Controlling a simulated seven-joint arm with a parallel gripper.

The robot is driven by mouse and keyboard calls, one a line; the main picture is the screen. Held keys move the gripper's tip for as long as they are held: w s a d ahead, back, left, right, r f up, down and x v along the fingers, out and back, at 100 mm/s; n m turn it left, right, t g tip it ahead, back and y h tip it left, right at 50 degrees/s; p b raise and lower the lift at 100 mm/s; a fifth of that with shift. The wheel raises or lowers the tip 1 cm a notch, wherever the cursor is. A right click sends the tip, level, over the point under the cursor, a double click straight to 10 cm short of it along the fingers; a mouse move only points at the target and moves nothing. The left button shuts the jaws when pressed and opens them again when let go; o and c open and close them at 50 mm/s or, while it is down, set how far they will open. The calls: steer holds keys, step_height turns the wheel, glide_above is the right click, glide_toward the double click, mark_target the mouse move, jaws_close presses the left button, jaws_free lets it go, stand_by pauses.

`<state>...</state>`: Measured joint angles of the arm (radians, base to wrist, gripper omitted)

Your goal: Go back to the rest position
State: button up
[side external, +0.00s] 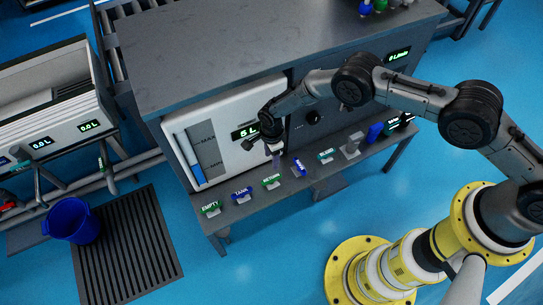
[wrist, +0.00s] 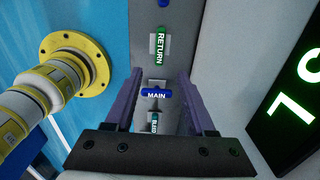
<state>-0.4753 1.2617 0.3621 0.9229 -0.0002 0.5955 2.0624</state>
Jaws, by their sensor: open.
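My gripper (side external: 275,157) is in front of the white tank panel, a little above the shelf with the labelled handles. In the wrist view my gripper (wrist: 158,112) has its two purple fingers spread wide apart, with nothing held. The blue MAIN handle (wrist: 157,95) shows between the fingers, further off; I cannot tell the exact distance to it. The same MAIN handle (side external: 299,168) is just right of my gripper in the side view. The green RETURN handle (wrist: 160,45) lies beyond the fingers, and the RETURN handle (side external: 271,181) shows below my gripper in the side view.
The grey cabinet (side external: 245,45) stands behind the shelf. Green EMPTY (side external: 211,208) and blue TANK (side external: 241,194) handles are on the shelf's left. A blue bucket (side external: 75,223) stands by a dark floor grate (side external: 130,245). Blue floor (side external: 285,245) in front of the shelf is clear.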

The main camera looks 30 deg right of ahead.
steer(key=w+d+r+n+t, duration=0.1)
steer(key=w+d+r+n, duration=0.1)
steer(key=r, duration=0.9)
steer(key=w+d+r+n, duration=0.2)
steer(key=d+r, duration=0.1)
steer(key=r, duration=0.7)
steer(key=s+d+r+n+t, duration=0.1)
steer(key=s+d+r+n, duration=0.2)
steer(key=r, duration=0.7)
steer(key=s+d+r+n+t, duration=0.1)
steer(key=s+d+r, duration=0.3)
steer(key=r, duration=0.5)
steer(key=s+d+r+n+t, duration=0.1)
steer(key=s+d+r+n, duration=0.4)
steer(key=s+d+r, duration=0.55)
steer(key=s+d+n+t, duration=0.1)
steer(key=s+n, duration=0.4)
steer(key=s, duration=1.3)
steer(key=shift+s+d+f+t, duration=0.3)
steer(key=shift+s+d, duration=0.05)
steer(key=shift+d, duration=0.4)
steer(key=shift+w, duration=0.1)
